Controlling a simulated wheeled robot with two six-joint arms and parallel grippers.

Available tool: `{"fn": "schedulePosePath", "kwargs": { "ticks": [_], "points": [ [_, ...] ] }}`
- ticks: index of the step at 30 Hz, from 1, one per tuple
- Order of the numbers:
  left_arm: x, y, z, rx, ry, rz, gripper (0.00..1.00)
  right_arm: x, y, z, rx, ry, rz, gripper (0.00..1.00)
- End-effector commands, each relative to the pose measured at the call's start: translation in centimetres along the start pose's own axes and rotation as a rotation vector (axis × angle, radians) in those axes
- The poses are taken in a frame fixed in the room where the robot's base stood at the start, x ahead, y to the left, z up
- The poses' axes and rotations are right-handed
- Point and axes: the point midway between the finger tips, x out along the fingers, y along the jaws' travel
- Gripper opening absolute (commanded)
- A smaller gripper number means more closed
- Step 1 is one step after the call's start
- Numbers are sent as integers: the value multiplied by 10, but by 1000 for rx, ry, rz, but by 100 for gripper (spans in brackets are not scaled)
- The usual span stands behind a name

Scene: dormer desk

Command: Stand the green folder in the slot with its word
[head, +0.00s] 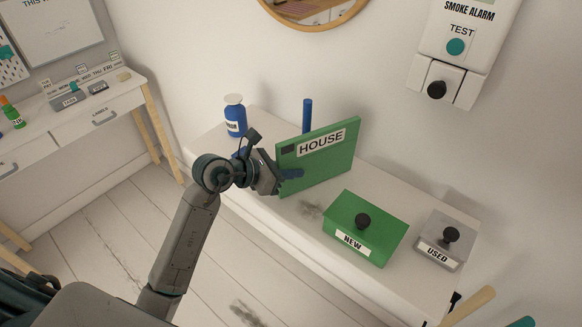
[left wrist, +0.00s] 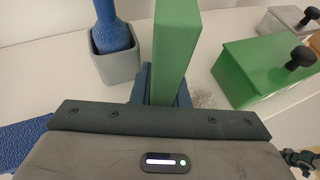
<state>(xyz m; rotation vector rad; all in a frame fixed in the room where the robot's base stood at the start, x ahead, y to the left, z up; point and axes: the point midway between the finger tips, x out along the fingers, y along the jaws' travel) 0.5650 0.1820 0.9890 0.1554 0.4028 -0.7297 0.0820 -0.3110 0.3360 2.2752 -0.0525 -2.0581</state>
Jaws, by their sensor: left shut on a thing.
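The green folder (head: 318,163), with a white label reading HOUSE, is upright and slightly tilted in the head view. My left gripper (head: 286,174) is shut on its lower left edge. In the left wrist view the folder (left wrist: 175,45) stands edge-on between the fingers, and its far face is hidden. The folder is over the white shelf top (head: 285,212); I cannot tell whether its bottom edge touches it. No slot with a matching word can be made out. My right gripper is not in view.
A green NEW box (head: 375,240) and grey USED box (head: 437,250) stand to the right. A blue bottle (head: 235,120) stands left. Behind the folder, a blue rod (head: 307,115) stands in a grey cup (left wrist: 118,66). A white desk (head: 75,125) with small labelled items is far left.

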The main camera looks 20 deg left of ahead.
Motion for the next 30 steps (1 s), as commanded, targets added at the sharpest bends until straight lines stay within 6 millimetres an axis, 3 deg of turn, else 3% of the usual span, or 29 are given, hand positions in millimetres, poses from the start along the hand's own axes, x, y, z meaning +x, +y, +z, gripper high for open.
{"fn": "schedulePosePath", "kwargs": {
  "ticks": [11, 12, 15, 26, 30],
  "points": [
    [2, 0, -5, 1, -1, 0, 0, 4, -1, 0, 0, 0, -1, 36],
    [2, 0, -4, 0, -1, 0, 22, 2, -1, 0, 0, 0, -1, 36],
    [2, 0, -4, 0, -1, 0, 36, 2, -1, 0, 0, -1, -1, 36],
    [-1, 0, -1, 2, 0, 1, 36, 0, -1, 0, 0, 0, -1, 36],
    [-14, 2, -3, 5, 1, 3, 36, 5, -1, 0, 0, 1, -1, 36]
  ]
}}
